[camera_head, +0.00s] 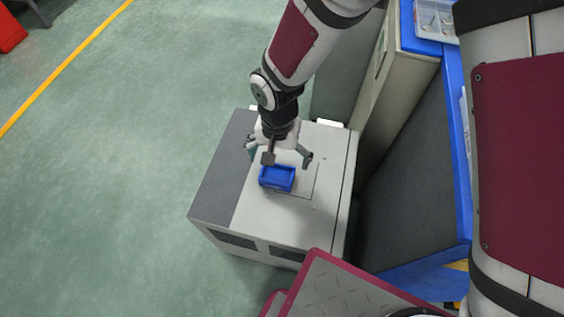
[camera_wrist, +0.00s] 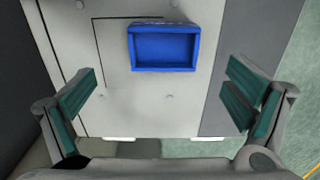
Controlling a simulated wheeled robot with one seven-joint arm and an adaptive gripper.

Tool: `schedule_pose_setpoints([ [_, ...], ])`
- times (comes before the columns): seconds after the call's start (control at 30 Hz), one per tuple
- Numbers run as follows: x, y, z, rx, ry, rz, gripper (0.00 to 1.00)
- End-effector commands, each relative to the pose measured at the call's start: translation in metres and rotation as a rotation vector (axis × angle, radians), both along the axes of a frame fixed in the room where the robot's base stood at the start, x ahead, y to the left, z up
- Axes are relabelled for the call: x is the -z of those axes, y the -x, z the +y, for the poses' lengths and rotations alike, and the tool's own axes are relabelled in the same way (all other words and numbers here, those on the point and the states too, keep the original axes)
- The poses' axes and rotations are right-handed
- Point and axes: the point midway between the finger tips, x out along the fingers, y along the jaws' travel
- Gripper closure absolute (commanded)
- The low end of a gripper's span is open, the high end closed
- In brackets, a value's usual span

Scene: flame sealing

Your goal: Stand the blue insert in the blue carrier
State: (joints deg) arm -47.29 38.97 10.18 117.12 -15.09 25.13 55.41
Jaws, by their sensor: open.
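A small blue open box (camera_head: 277,178) lies on top of the grey-white cabinet (camera_head: 326,150). In the wrist view the blue box (camera_wrist: 165,48) appears empty, with its open face toward the camera. I cannot tell whether this is the insert or the carrier; no second blue piece of that kind is clear in view. My gripper (camera_head: 279,154) is over the cabinet top, close to the box. In the wrist view my gripper (camera_wrist: 163,94) has its green-padded fingers wide apart, with the box between and beyond them. The fingers hold nothing.
A workbench with blue edges (camera_head: 456,130) stands right of the cabinet. A clear parts container (camera_head: 437,20) sits on a blue surface at the upper right. Open green floor (camera_head: 120,180) with a yellow line lies to the left.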

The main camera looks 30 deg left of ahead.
Motion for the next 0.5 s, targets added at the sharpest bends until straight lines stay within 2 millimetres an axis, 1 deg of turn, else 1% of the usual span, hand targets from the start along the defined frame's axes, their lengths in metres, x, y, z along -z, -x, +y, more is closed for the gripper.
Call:
schedule_pose_setpoints([
  [0.03, 0.011, 0.000, 0.000, 0.000, 0.001, 0.002, 0.03],
  [0.1, 0.019, 0.000, 0.000, 0.001, 0.002, 0.001, 0.03],
  [0.37, 0.032, 0.000, 0.000, 0.000, 0.001, 0.000, 0.03],
  [0.5, 0.048, 0.002, 0.002, 0.000, 0.001, 0.001, 0.03],
])
